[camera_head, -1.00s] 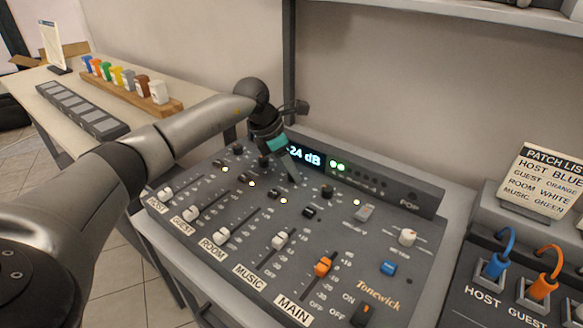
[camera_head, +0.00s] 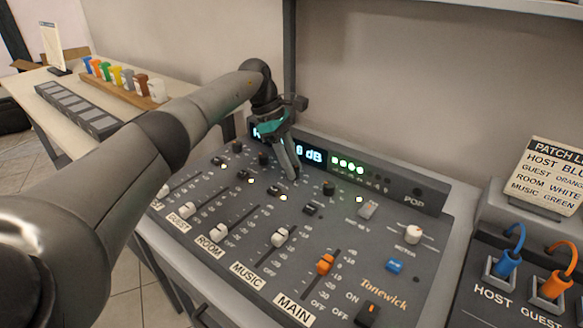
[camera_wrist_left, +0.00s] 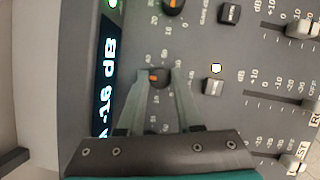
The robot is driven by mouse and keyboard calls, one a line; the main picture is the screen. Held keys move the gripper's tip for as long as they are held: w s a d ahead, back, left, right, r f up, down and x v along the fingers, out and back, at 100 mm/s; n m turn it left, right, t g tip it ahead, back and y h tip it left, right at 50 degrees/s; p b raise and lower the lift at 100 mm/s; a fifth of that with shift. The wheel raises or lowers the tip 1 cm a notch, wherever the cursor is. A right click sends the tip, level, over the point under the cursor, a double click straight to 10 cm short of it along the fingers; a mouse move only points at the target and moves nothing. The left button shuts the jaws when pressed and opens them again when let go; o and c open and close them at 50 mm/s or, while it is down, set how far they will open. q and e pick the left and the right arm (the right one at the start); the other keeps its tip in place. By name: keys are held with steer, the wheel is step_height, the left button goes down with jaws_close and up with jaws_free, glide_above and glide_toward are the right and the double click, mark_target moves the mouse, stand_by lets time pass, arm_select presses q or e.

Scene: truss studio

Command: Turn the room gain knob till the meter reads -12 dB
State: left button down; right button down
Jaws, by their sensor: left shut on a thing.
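The mixing console's room gain knob (camera_wrist_left: 158,77) is black with an orange mark, third in the row of gain knobs. My left gripper (camera_wrist_left: 157,80) is shut on it, a finger on each side in the left wrist view. In the head view my left gripper (camera_head: 291,174) points down on the row and mostly hides the knob. The meter display (camera_head: 312,156) is partly covered by the gripper in the head view, ending in "6 dB". In the left wrist view the display (camera_wrist_left: 107,85) seems to read -16 dB, turned sideways. My right gripper is not in view.
A neighbouring gain knob (camera_head: 328,188) stands just right of my gripper, another (camera_head: 264,158) just left. Faders, including the white room fader (camera_head: 217,227) and orange main fader (camera_head: 325,263), stand nearer. The patch panel (camera_head: 507,305) with plugged cables is at right.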

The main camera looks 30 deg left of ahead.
arm_select(q)
steer(key=shift+m, duration=0.3)
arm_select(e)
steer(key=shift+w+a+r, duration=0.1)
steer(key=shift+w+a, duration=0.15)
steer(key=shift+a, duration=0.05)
arm_select(q)
steer(key=c, duration=0.6)
jaws_free()
